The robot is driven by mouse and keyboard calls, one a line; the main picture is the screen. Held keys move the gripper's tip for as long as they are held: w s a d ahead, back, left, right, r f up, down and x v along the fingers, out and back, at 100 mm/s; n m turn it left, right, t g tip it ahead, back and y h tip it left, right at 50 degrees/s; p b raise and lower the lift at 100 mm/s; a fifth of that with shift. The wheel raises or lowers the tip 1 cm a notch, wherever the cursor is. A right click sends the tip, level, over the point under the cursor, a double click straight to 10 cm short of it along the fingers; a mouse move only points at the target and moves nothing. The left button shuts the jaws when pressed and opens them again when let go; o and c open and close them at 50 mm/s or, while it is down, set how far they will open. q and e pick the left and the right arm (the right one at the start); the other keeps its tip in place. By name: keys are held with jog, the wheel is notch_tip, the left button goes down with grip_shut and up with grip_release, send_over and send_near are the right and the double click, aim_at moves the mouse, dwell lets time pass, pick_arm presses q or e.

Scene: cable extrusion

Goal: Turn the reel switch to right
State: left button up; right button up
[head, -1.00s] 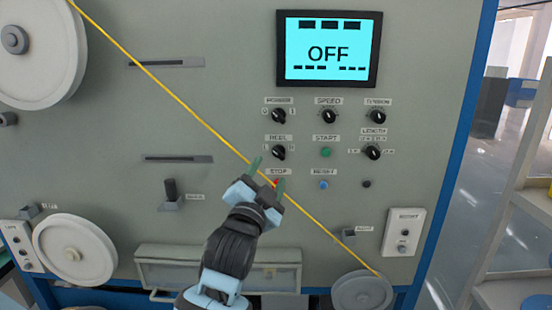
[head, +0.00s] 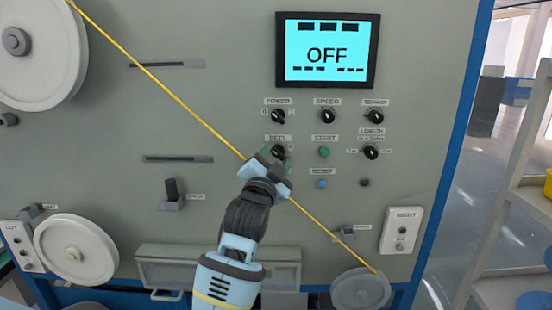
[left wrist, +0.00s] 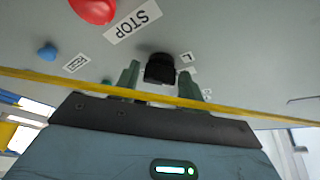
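The black reel switch (head: 278,151) is a round knob under the REEL label, partly covered by my left gripper in the head view. In the left wrist view the knob (left wrist: 160,68) shows between the two green fingers. My left gripper (head: 274,158) is open, with one finger on each side of the knob and a visible gap to each. How far the fingertips reach along the knob is hard to tell. The knob's pointer direction is hidden. My right gripper is in neither view.
A yellow cable (head: 190,108) runs diagonally across the panel and passes the left gripper closely. The power knob (head: 278,116) is above and the green start button (head: 324,152) is right. The red stop button (left wrist: 93,8) is nearby. The screen (head: 328,50) reads OFF.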

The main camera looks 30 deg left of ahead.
pick_arm(q)
jog(key=c, duration=0.7)
jog(key=shift+o, duration=0.2)
jog(key=shift+m, duration=0.4)
jog(key=m, duration=0.1)
jog(key=m+h, duration=0.1)
jog(key=m, duration=0.1)
jog(key=shift+a+r+g+h, duration=0.1)
jog(key=shift+g+h, duration=0.2)
jog(key=m+g, duration=0.1)
jog(key=m, duration=0.3)
jog(key=shift+r+h, duration=0.1)
jog(key=shift+h, duration=0.3)
jog(key=m+g, duration=0.2)
jog(key=m, duration=0.3)
jog(key=shift+r, duration=0.15)
jog(key=m+g, duration=0.2)
jog(key=m, duration=0.2)
jog(key=shift+g+y, duration=0.3)
jog(key=shift+y, duration=0.1)
